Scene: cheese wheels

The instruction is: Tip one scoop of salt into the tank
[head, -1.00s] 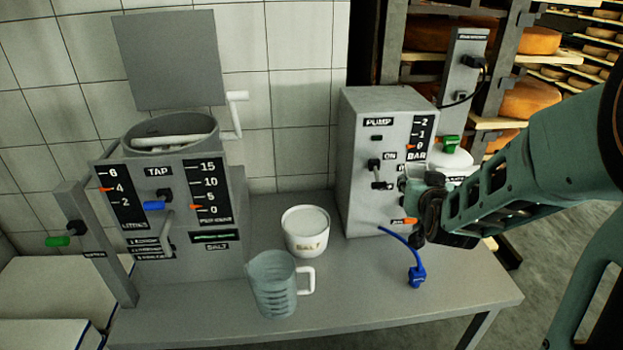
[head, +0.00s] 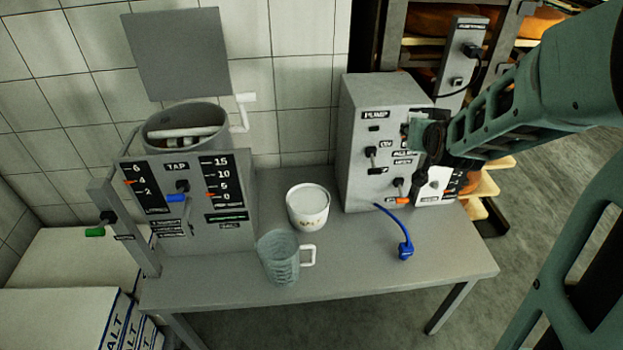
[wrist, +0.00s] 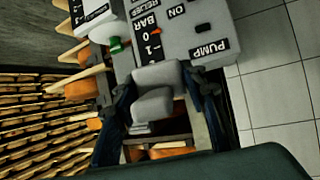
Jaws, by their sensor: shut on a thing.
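The grey tank (head: 236,232) stands at the left of the table, its lid (head: 176,55) raised and its round mouth open. A white bar shows inside the mouth. The white salt tub (head: 308,213) stands right of the tank, with white salt near its rim. My gripper (head: 424,138) is in front of the pump's right side, well right of the tank and tub. In the wrist view my gripper is shut on a pale grey piece (wrist: 155,90) that looks like the scoop. Whether it holds salt is hidden.
A clear jug (head: 279,262) stands in front of the tub. The pump box (head: 362,128) stands at the back right. Salt sacks (head: 60,318) are at the lower left. The table's front right is bare.

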